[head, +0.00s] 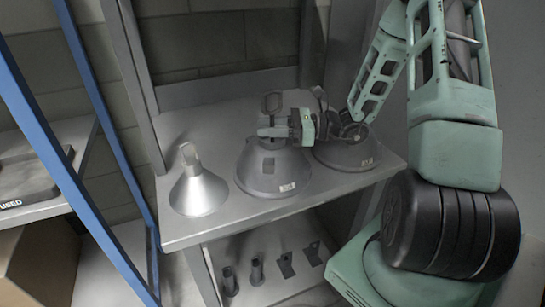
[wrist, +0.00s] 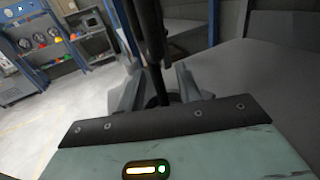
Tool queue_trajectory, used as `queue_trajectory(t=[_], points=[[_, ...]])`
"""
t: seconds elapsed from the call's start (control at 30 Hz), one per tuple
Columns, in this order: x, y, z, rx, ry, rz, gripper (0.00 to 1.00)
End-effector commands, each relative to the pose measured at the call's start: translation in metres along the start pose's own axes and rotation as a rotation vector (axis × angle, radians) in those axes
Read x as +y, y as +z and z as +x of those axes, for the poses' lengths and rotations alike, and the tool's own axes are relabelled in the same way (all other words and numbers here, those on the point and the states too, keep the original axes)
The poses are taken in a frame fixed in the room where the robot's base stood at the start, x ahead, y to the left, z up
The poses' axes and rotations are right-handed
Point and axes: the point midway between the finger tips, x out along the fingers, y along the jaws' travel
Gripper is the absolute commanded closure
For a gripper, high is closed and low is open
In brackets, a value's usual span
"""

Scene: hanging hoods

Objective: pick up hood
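Three hoods stand on the upper shelf (head: 222,222). The left one (head: 199,192) is a shiny silver cone with a small loop on top. The middle one (head: 262,177) is a wider grey cone with a label and an upright loop handle. The right one (head: 345,155) is darker and partly hidden behind my arm. My gripper (head: 268,132) is at the neck of the middle hood, just below its loop. In the wrist view my fingers (wrist: 157,85) stand apart on either side of a dark upright post (wrist: 152,45), with a gap visible; contact is not clear.
A lower shelf (head: 262,262) holds several small dark fittings. A blue rack post (head: 75,170) stands at the left, with a dark tray (head: 30,180) on the neighbouring shelf. Grey shelf uprights flank the hoods. Open floor (wrist: 50,120) shows in the wrist view.

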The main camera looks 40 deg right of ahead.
Motion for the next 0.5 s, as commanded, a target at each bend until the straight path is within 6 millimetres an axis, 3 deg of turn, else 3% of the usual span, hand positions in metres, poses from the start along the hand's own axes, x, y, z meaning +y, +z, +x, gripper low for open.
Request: queue_trajectory(t=[0.1,0.33,0.37,0.47,0.5], points=[[0.0001,0.0004,0.0097,0.000,0.001,0.000,0.65],[-0.0002,-0.0002,0.0110,0.001,-0.001,-0.001,0.65],[-0.0002,-0.0002,0.0109,0.001,-0.001,-0.001,0.68],[-0.0002,-0.0001,0.0108,0.000,-0.001,-0.001,0.96],[-0.0002,-0.0001,0.0108,0.000,0.000,-0.001,1.00]])
